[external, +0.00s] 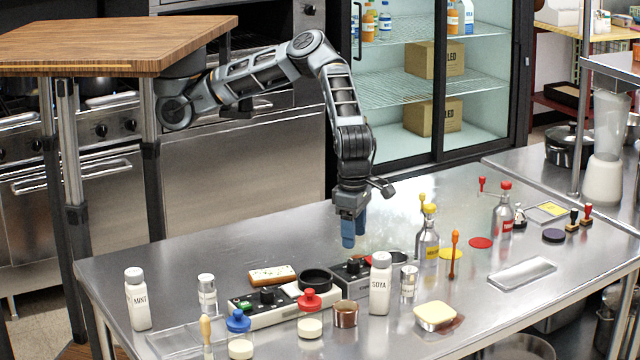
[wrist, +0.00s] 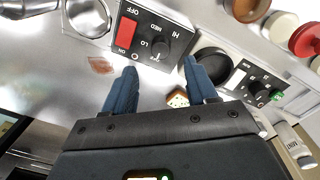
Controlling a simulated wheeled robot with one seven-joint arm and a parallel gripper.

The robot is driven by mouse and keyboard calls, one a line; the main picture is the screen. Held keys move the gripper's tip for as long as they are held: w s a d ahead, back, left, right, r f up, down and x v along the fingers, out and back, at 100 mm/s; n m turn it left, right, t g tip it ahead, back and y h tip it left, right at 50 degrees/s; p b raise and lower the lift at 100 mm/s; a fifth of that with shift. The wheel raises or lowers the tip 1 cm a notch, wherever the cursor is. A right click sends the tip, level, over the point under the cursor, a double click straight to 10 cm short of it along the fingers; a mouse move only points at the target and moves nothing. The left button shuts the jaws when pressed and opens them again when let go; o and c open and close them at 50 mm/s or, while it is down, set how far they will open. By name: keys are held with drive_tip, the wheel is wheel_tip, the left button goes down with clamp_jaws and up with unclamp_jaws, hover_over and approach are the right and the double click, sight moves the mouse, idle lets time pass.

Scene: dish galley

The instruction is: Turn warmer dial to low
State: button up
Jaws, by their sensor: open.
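A black control box (wrist: 150,38) with a red switch, OFF and ON marks and a black dial (wrist: 162,48) marked HI, MED and LO fills the upper middle of the wrist view. The dial's pointer is too small to read. In the external view the box (external: 341,279) is partly hidden behind the SOYA bottle, with its dial (external: 353,264) on top. My gripper (external: 348,242) has blue fingers pointing down, above and behind the box. In the wrist view my gripper (wrist: 160,68) is open and empty, its fingertips apart on either side of the dial in the picture.
A second control panel (wrist: 256,82) with a green switch and a black round plate (wrist: 212,66) lies beside the box. The SOYA bottle (external: 380,288), a steel cup (external: 408,284) and a copper cup (external: 345,313) stand close by.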

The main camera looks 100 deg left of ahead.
sight(353, 261)
wheel_tip(353, 261, down, 7)
drive_tip(key=shift+a+f, duration=0.1)
drive_tip(key=shift+f, duration=0.05)
idle(0.4)
drive_tip(key=c, duration=1.1)
drive_tip(key=shift+o, duration=0.2)
drive_tip(key=shift+m, duration=0.3)
drive_tip(key=m+p, duration=0.1)
drive_tip(key=m, duration=0.8)
drive_tip(key=shift+m, duration=0.3)
drive_tip(key=shift+a+m+h, duration=0.1)
drive_tip(key=shift+m+h, duration=0.2)
drive_tip(key=shift+m, duration=1.5)
